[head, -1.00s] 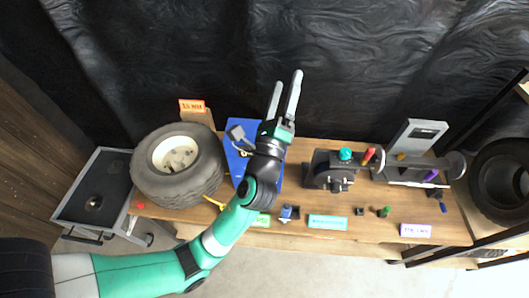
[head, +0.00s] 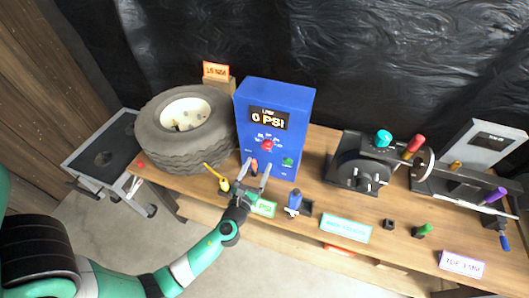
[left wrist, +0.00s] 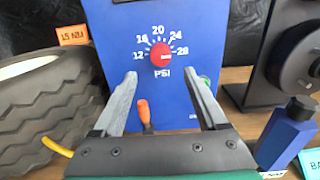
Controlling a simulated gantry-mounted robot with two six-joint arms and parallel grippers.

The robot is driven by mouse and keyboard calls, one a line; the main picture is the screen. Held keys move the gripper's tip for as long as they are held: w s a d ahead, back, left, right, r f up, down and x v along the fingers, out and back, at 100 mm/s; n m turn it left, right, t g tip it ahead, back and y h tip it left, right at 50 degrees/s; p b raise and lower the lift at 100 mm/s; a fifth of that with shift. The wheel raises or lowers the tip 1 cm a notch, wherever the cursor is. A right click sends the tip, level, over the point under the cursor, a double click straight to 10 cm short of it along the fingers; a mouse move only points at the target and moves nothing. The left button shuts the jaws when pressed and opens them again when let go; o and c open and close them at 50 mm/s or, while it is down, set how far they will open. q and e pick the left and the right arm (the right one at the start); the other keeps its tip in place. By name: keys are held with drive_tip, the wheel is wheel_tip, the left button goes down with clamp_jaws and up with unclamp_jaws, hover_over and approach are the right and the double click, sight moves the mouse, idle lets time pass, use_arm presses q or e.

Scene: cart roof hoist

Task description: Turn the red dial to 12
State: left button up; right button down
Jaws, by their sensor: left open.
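The red dial (head: 267,145) is on the front of a blue box (head: 288,100) whose display reads 0 PSI. In the left wrist view the red dial (left wrist: 161,55) sits under a scale of white numbers: 12, 16, 20, 24 and 28, with 12 at the left. Which number it points to is hard to tell. My left gripper (head: 257,162) is open and in front of the box, below the dial. In the left wrist view its two fingers (left wrist: 163,78) reach up toward the dial, one on either side and apart from it. My right gripper is not in view.
An orange-handled tool (left wrist: 144,112) shows between my left fingers. A tire (head: 165,135) lies left of the box. A green button (head: 288,161) is on the box. A blue bottle-shaped thing (head: 294,202) and a black machine (head: 362,163) stand to the right.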

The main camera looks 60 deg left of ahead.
sight(266, 148)
use_arm(q)
drive_tip(key=b+x, duration=0.1)
drive_tip(key=x, duration=0.6)
drive_tip(key=shift+w+a, duration=0.15)
drive_tip(key=shift+w, duration=0.05)
clamp_jaws()
